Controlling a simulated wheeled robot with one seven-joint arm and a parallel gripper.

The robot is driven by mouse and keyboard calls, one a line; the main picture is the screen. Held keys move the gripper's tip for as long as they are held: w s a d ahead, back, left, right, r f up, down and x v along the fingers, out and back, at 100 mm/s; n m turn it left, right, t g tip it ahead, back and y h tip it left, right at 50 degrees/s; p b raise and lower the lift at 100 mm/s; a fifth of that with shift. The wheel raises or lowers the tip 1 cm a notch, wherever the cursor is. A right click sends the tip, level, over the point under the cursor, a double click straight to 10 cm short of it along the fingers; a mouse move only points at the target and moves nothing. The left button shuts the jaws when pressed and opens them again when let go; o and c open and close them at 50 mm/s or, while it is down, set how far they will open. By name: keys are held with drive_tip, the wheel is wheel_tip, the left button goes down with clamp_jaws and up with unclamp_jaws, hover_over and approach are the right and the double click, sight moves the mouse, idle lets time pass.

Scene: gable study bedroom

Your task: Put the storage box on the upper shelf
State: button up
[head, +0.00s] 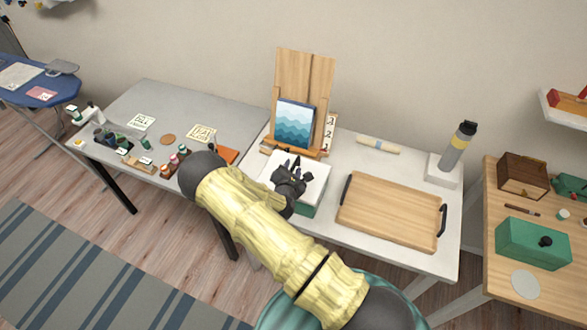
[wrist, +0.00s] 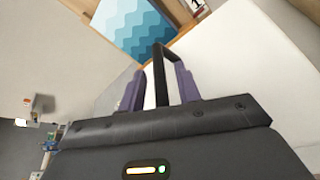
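A box with a white lid and green side (head: 305,210), apparently the storage box, stands on the white table in front of a wooden easel. Its lid fills the right of the wrist view (wrist: 245,75). A dark loop handle (wrist: 160,72) rises from the lid. My gripper (head: 290,168) is over the lid; in the wrist view its two purple fingers (wrist: 160,88) stand apart on either side of the handle, with pale gaps showing. My arm hides part of the box. A white wall shelf (head: 566,112) with a red item on it is at the far right, cut off by the picture edge.
A wooden tray (head: 390,211) lies right of the box, with a grey bottle (head: 458,147) behind it. The easel (head: 303,75) holds a blue wave picture (head: 294,124). A wooden table at right carries a green box (head: 533,243) and brown chest (head: 522,176). Jars crowd the left table.

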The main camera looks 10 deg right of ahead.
drive_tip(key=shift+d+r, duration=0.1)
drive_tip(key=shift+d, duration=0.05)
drive_tip(key=shift+s, duration=0.25)
drive_tip(key=b+v, duration=0.3)
drive_tip(key=v, duration=0.8)
drive_tip(key=shift+s+b, duration=0.25)
drive_tip(key=shift+b, duration=0.15)
drive_tip(key=shift+r, duration=0.2)
